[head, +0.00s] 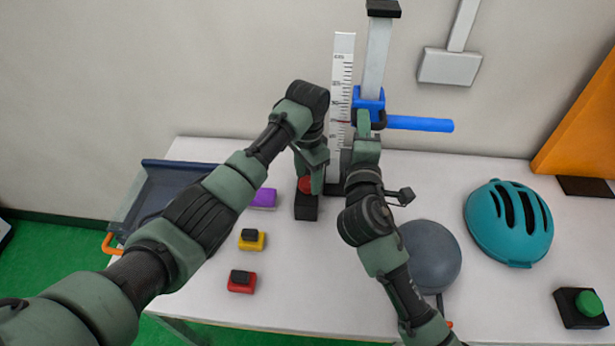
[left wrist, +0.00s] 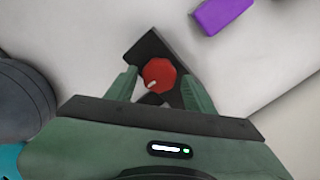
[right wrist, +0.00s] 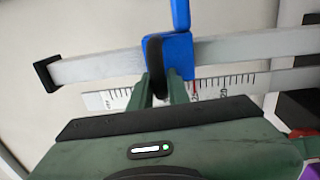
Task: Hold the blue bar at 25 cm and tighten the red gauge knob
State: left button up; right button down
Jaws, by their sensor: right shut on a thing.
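The blue bar (head: 420,124) sticks out to the right from a blue slider (head: 368,98) on the upright grey rail. My right gripper (head: 367,122) is shut on the slider's black handle (right wrist: 154,62). In the right wrist view a red line (right wrist: 194,85) on the ruler (right wrist: 240,82) lies beside the number 25. The red gauge knob (left wrist: 159,75) sits on a black base (left wrist: 150,48). My left gripper (left wrist: 160,88) is open, with one finger on each side of the knob and small gaps visible. In the head view my left arm partly hides the knob (head: 305,185).
Purple (head: 263,198), yellow (head: 251,240) and red (head: 241,281) blocks lie left on the white table. A grey ball (head: 430,255), teal helmet (head: 508,222) and green button (head: 588,304) stand right. A dark tray (head: 150,190) is at the left edge.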

aim_at(308, 181)
pick_arm(q)
jog(key=shift+s, duration=0.1)
pick_arm(e)
jog(key=shift+a+r, duration=0.1)
jog(key=shift+r, duration=0.05)
pick_arm(q)
notch_tip(308, 181, up, 12)
dwell(0.6)
pick_arm(e)
jog(key=c, duration=1.4)
grip_release()
pick_arm(q)
jog(key=shift+f, duration=0.1)
pick_arm(e)
jog(key=shift+s, duration=0.1)
